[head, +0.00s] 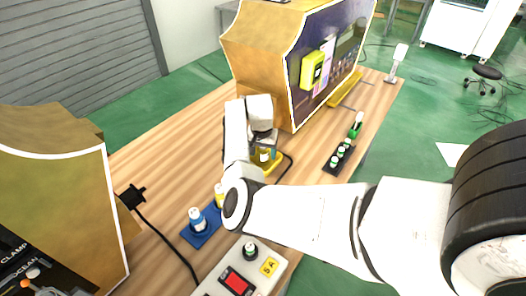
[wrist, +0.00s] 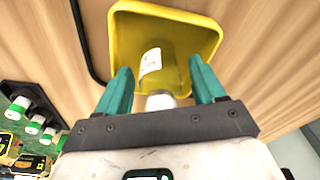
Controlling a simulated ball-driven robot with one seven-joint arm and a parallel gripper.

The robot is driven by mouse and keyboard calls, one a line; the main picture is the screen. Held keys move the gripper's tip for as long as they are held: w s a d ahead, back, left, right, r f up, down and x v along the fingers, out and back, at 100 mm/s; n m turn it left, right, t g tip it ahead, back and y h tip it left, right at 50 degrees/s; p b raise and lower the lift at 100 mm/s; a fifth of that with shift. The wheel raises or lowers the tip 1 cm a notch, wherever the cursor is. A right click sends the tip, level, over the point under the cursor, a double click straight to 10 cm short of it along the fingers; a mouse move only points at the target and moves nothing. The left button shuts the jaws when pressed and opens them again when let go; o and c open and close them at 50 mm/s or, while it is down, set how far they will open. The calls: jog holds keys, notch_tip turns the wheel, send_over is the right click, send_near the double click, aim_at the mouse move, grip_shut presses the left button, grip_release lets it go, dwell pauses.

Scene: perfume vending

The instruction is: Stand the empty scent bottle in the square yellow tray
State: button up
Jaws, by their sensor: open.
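The square yellow tray (wrist: 210,40) fills the top middle of the wrist view, and its rim (head: 273,168) shows under my gripper in the head view. A see-through scent bottle (wrist: 170,68) with a white label and a white cap is at the tray, apparently standing inside it; its base contact is hard to see. The bottle (head: 264,156) also shows small in the head view. My gripper (wrist: 160,70) is open, with one teal finger on each side of the bottle. Gaps show between the fingers and the bottle. My gripper (head: 266,143) is low over the tray.
A blue tray (head: 203,238) holds a blue bottle (head: 197,218), with a yellow one (head: 219,196) beside my arm. A black rack (head: 331,170) of green-and-white bottles stands right. A control box (head: 215,288) is in front, the vending machine (head: 290,90) behind. A black cable (head: 165,240) crosses the table.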

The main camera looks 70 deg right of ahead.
aim_at(262, 153)
notch_tip(262, 153, up, 12)
jog(key=a, duration=0.1)
jog(key=shift+a+r, duration=0.15)
jog(key=shift+a, duration=0.25)
